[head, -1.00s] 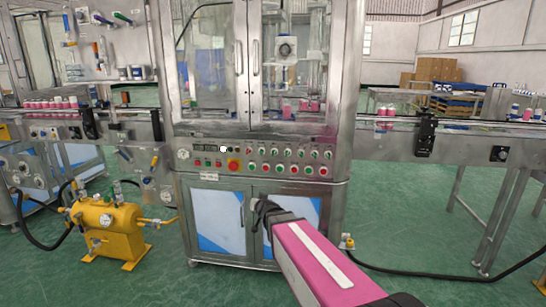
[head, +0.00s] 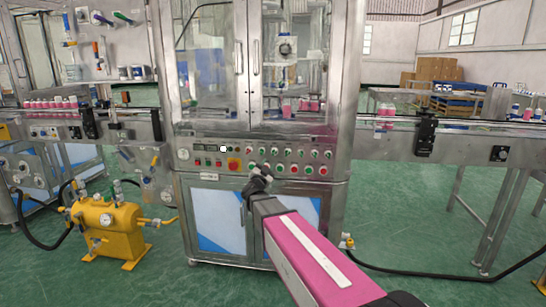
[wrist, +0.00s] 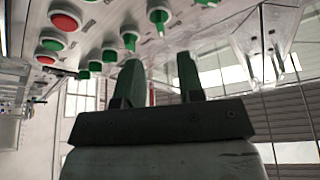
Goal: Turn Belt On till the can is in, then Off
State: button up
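The control panel (head: 255,160) of the crimping machine carries rows of green knobs and red and green buttons. In the wrist view, green knobs (wrist: 158,15) and red buttons (wrist: 66,20) show close above my gripper (wrist: 158,68). Its two fingers stand apart with nothing between them. In the head view my gripper (head: 258,172) is just below or in front of the panel's lower row; contact cannot be told. Pink cans (head: 50,104) stand on the left conveyor, and others (head: 304,106) are inside the machine behind glass. Which knob runs the belt cannot be read.
A yellow tank (head: 100,222) with a black hose stands on the floor at left. The right conveyor (head: 470,143) runs off to the right with a few cans on it. The machine's lower doors (head: 215,218) are shut.

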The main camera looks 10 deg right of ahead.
aim_at(274, 153)
jog(key=x, duration=0.8)
grip_shut()
